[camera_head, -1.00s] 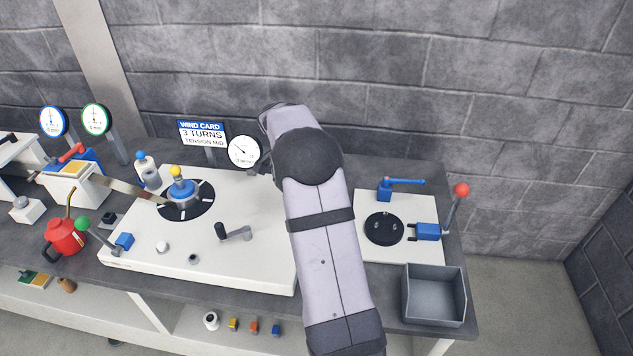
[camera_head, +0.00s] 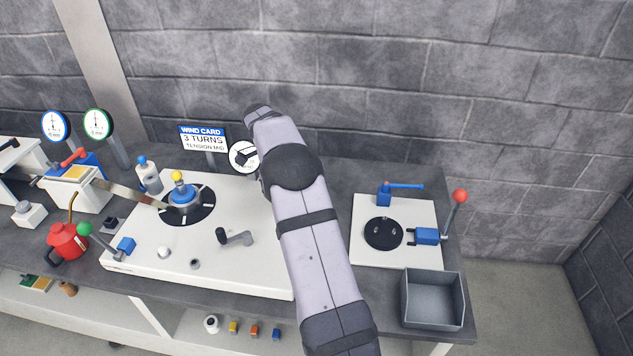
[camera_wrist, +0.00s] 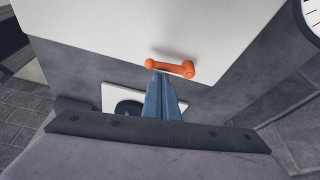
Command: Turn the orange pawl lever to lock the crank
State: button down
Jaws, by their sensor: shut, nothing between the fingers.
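The orange pawl lever (camera_wrist: 170,68) shows in the wrist view, near the edge of the white plate (camera_wrist: 140,25). My gripper (camera_wrist: 158,76) is shut and empty, with its blue-grey fingertips right at the lever's near side; I cannot tell whether they touch it. In the head view the lever and my fingers are hidden behind my arm. The crank (camera_head: 234,238), with a black knob and grey arm, lies on the white plate, to the left of my arm.
A dial gauge (camera_head: 243,156) and the wind card (camera_head: 203,138) stand behind the plate. A blue hub with a yellow knob (camera_head: 182,190) is at left. At right are a smaller white plate (camera_head: 370,210), a red-knobbed lever (camera_head: 459,197) and a grey bin (camera_head: 432,321).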

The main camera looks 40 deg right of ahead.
jog(key=shift+w, duration=0.15)
dwell(0.5)
jog(key=shift+w+d+r+p, duration=0.1)
jog(key=shift+w+d+p, duration=0.15)
jog(key=shift+p, duration=0.45)
jog(key=shift+w+d+p, duration=0.15)
jog(key=shift+w+p, duration=0.1)
jog(key=shift+p, duration=0.1)
jog(key=shift+d, duration=0.1)
jog(key=shift+s+d+r, duration=0.15)
jog(key=shift+d, duration=0.05)
notch_tip(320, 180, up, 11)
jog(key=shift+a, duration=0.3)
dwell(0.4)
